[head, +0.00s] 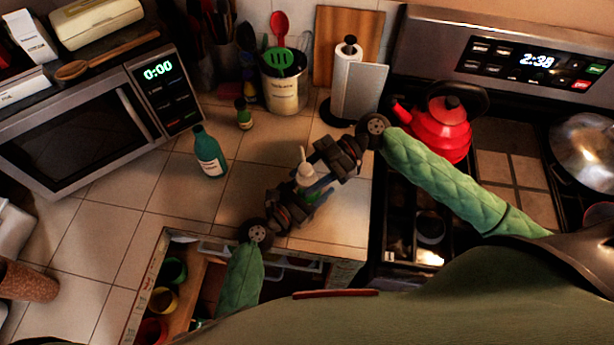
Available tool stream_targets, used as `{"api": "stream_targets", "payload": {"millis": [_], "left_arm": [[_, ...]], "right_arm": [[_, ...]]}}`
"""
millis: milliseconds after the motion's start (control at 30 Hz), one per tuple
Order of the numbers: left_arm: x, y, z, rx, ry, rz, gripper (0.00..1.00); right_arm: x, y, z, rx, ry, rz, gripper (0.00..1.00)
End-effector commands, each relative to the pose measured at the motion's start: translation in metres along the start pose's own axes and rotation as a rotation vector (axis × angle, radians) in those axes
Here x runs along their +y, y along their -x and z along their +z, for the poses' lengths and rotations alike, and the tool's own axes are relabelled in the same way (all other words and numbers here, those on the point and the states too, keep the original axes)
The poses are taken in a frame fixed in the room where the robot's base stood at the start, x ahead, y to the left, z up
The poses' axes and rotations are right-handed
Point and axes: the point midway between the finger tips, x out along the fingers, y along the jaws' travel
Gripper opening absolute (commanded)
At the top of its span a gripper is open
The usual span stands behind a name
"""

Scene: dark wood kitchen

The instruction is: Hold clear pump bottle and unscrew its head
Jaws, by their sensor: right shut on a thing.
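The clear pump bottle (307,183) with a white pump head (304,158) stands about upright at the centre of the head view, between my two grippers. My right gripper (328,168) comes from the upper right and is shut on the bottle; its fingers partly cover the bottle's right side. My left gripper (291,205) is at the bottle's lower left, close to its base. Its fingers are dark and overlap the bottle, so I cannot tell whether it is open or touching. The lower part of the bottle is partly hidden.
A teal bottle (209,152) and a small green-capped jar (243,113) stand on the tiled counter to the left. A utensil crock (285,88) and a paper towel holder (347,82) are behind. A red kettle (443,130) is on the stove. An open drawer (187,285) is below.

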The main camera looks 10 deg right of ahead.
Motion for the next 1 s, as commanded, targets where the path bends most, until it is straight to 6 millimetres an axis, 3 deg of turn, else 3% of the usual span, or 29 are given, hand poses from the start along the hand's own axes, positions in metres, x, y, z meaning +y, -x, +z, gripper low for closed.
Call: {"api": "stream_targets", "payload": {"millis": [1000], "left_arm": [[0.000, 0.000, 0.000, -0.001, 0.000, 0.000, 0.34]], "right_arm": [[0.000, 0.010, -0.040, 0.001, 0.000, 0.002, 0.16]]}}
